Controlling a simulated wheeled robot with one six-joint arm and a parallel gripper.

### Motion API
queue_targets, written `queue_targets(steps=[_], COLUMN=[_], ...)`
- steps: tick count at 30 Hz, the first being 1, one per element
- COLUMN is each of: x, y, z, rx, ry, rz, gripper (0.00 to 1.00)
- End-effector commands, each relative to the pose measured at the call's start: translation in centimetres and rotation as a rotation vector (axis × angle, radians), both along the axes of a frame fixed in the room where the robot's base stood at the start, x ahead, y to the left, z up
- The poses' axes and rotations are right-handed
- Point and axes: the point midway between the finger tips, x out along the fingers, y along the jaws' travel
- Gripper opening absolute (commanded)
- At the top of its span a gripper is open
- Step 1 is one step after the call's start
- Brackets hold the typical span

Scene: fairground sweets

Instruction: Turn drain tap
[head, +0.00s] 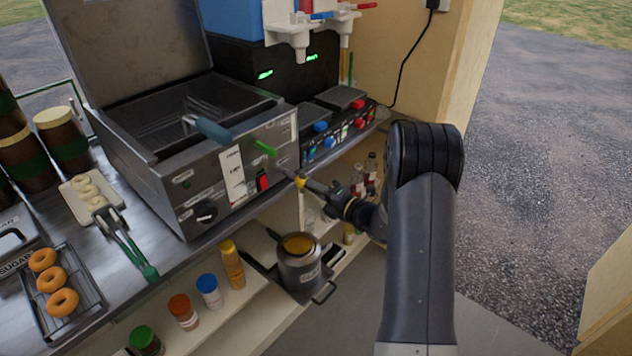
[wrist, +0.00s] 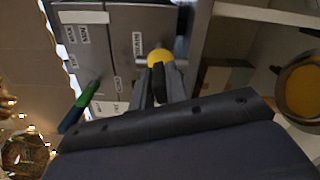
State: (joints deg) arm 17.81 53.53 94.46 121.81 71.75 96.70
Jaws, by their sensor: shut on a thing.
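The drain tap (head: 300,182) is a small yellow knob low on the right end of the metal fryer (head: 270,145). In the wrist view the yellow knob (wrist: 158,58) sits beside a label reading DRAIN. My gripper (head: 308,184) reaches in from the right and is shut on the tap; its fingertips also show in the wrist view (wrist: 160,74).
A blue-handled basket (head: 208,128) rests over the fryer, with a green-tipped handle. Several jars (head: 209,290) stand on the lower shelf. Doughnuts on a rack (head: 72,272) and green-handled tongs (head: 125,245) lie on the left counter. A control box with coloured knobs (head: 340,128) stands behind.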

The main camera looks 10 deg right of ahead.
Motion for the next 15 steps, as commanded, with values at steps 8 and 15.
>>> queue_targets(steps=[8, 15], x=[0.01, 0.01], y=[-0.05, -0.05], z=[0.16, 0.01], rx=[0.167, 0.256], ry=[0.122, 0.187], rz=[0.000, -0.001], gripper=[0.00, 0.00])
